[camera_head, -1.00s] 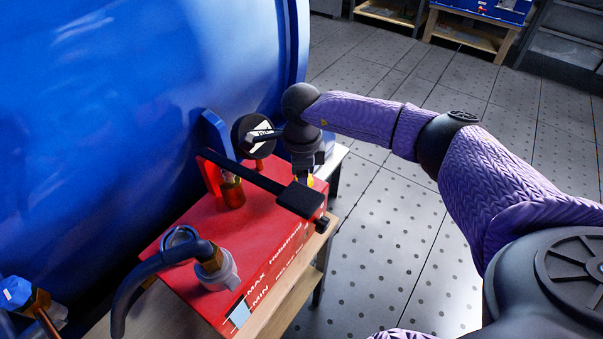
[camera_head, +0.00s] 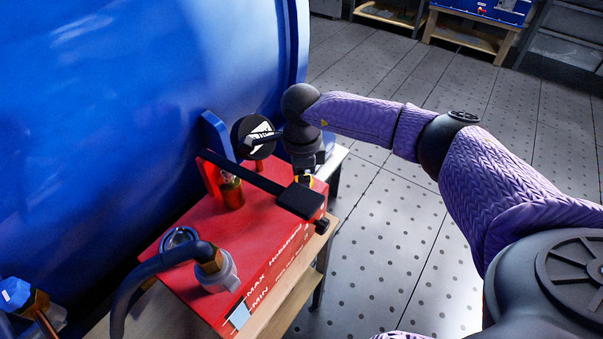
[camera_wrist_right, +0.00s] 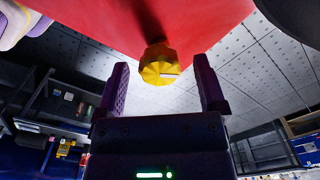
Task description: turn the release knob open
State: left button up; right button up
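The release knob is a yellow faceted knob with a pale line on its face; it sits in the right wrist view (camera_wrist_right: 159,66) on the red housing. My right gripper (camera_wrist_right: 161,75) is open, with one finger on each side of the knob and visible gaps between. In the head view the right gripper (camera_head: 304,160) hides most of the knob. My left gripper is not in view.
A black lever bar (camera_head: 250,180) crosses the red unit's top, near a round black-and-white gauge (camera_head: 257,136). A dark hose (camera_head: 140,278) joins a clear fitting at the front. A large blue tank (camera_head: 120,110) stands behind. Open floor (camera_head: 400,235) lies to the right.

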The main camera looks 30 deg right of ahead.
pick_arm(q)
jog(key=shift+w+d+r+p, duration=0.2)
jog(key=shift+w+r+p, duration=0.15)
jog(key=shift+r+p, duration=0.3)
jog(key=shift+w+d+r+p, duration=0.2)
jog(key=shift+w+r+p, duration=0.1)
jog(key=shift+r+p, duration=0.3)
pick_arm(e)
notch_tip(320, 180, up, 10)
jog(key=shift+f, duration=0.1)
